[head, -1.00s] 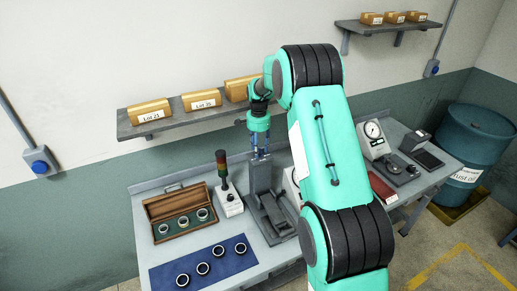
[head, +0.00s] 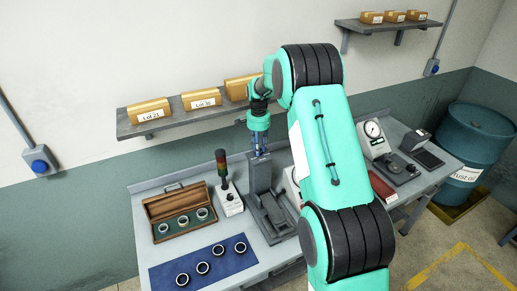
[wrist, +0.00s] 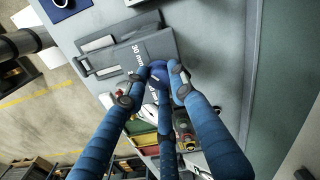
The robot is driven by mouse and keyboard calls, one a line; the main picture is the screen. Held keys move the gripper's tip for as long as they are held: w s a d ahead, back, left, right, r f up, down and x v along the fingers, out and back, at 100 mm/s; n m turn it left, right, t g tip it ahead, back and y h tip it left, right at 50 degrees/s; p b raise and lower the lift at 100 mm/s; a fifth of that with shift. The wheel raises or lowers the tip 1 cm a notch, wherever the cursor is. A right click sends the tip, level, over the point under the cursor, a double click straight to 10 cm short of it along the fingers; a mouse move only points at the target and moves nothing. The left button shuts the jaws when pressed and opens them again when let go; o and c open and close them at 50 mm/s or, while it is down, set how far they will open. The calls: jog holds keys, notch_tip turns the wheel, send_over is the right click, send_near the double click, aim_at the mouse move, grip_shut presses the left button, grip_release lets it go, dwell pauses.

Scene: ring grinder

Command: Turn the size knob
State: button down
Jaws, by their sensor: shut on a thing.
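The ring grinder (head: 265,206) is a dark grey machine with an upright back part, standing on the bench in the head view. In the wrist view its top (wrist: 165,48) carries a "30 mm" marking. A round blue size knob (wrist: 158,72) sits beside that marking. My gripper (wrist: 154,86) has blue fingers with dark tips and is shut on the size knob. The fingertips hide part of the knob. In the head view my gripper (head: 260,154) points down at the top of the upright part; the knob is too small to make out there.
A signal tower (head: 222,166) stands close left of the grinder. An open wooden case (head: 150,207) with rings and a blue mat (head: 220,273) with several rings lie to the left. A dial gauge (head: 373,130) stands right. A shelf (head: 160,124) with boxes is behind.

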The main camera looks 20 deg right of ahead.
jog(key=n+b, duration=0.1)
jog(key=n, duration=0.5)
jog(key=n+b, duration=0.1)
jog(key=n, duration=0.4)
jog(key=shift+n, duration=0.3)
jog(key=n, duration=0.5)
jog(key=shift+n, duration=0.3)
jog(key=n, duration=0.6)
jog(key=shift+b, duration=0.35)
jog(key=c, duration=1.5)
grip_release()
jog(key=shift+o, duration=0.2)
jog(key=shift+r, duration=0.15)
